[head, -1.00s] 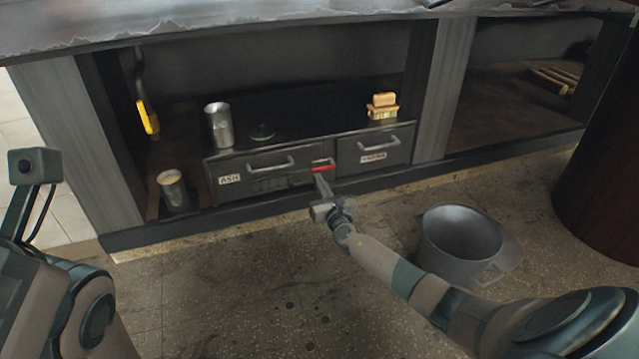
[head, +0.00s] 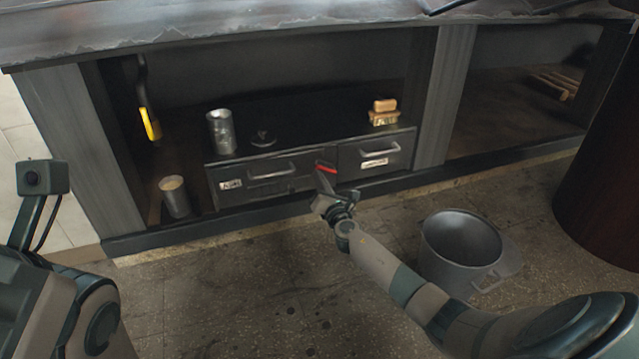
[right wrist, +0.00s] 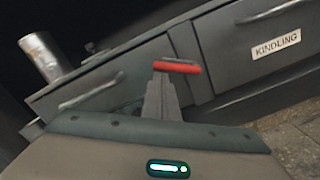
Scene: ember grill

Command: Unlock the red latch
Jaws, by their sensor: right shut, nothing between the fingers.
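The red latch (head: 327,168) is a small red bar on the drawer front, between the ASH drawer (head: 268,182) and the KINDLING drawer (head: 374,150). In the head view it slants slightly down to the right. It also shows in the right wrist view (right wrist: 178,66), just beyond my fingertips. My right gripper (head: 322,181) is shut and empty, with its tips just below the latch in the head view. In the right wrist view the shut fingers (right wrist: 161,88) overlap the latch's left part; I cannot tell whether they touch it. My left gripper is out of view.
A bucket (head: 461,250) stands on the floor by my right arm. A dark red drum (head: 605,170) is at right.

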